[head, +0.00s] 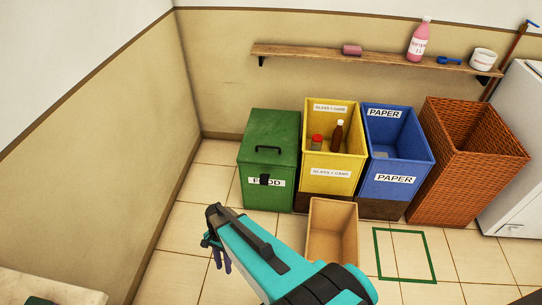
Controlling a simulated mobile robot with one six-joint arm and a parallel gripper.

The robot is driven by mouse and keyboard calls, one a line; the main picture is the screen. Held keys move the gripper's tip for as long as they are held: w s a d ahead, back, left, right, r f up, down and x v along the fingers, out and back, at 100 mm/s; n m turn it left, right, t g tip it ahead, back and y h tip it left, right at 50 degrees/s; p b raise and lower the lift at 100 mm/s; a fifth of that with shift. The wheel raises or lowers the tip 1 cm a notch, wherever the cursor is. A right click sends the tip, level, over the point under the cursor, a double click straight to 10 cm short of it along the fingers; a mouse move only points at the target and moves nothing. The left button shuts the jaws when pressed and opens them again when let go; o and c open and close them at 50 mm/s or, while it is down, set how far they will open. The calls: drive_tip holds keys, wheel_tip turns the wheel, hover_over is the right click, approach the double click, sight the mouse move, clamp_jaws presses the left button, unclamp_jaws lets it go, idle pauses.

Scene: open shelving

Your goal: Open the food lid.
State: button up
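The green food bin (255,195) stands on the floor at the left end of a row of bins. Its green lid (272,125) lies shut on top, with a dark handle (268,149). A dark latch-like piece on the front partly covers the FOOD label (278,183). My gripper (221,264) hangs below the end of my teal arm, in front and to the left of the bin, apart from it. Its dark fingers point down and are small and partly hidden, so I cannot tell whether they are open or shut.
Right of the food bin stand an open yellow bin (331,181) holding bottles, an open blue paper bin (395,187) and a wicker basket (450,185). An open tan box (332,275) stands before them. The floor left of the food bin is clear up to the wall.

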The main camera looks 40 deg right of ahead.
drive_tip(key=w+d+r+m+t+y+b, duration=0.1)
drive_tip(key=w+d+r+m, duration=0.15)
drive_tip(key=w+d, duration=0.4)
drive_tip(key=w+d+r+m+t+b, duration=0.1)
drive_tip(key=w+d+m+t, duration=0.15)
drive_tip(key=w, duration=0.75)
wheel_tip(320, 180, up, 24)
drive_tip(key=f+m+t+h+b, duration=0.1)
drive_tip(key=m+t+h+b, duration=0.1)
drive_tip(key=m+t+b, duration=0.45)
hover_over(271, 147)
drive_tip(key=s+d, duration=0.2)
drive_tip(key=s, duration=0.4)
drive_tip(key=m+g, duration=0.1)
drive_tip(key=shift+w+a+r, duration=0.1)
drive_tip(key=shift+w+r, duration=0.1)
drive_tip(key=shift+r, duration=0.05)
drive_tip(key=shift+f, duration=0.15)
drive_tip(key=b+x, duration=0.1)
drive_tip(key=x, duration=1.2)
drive_tip(key=shift+a+f, duration=0.1)
drive_tip(key=shift+f, duration=0.15)
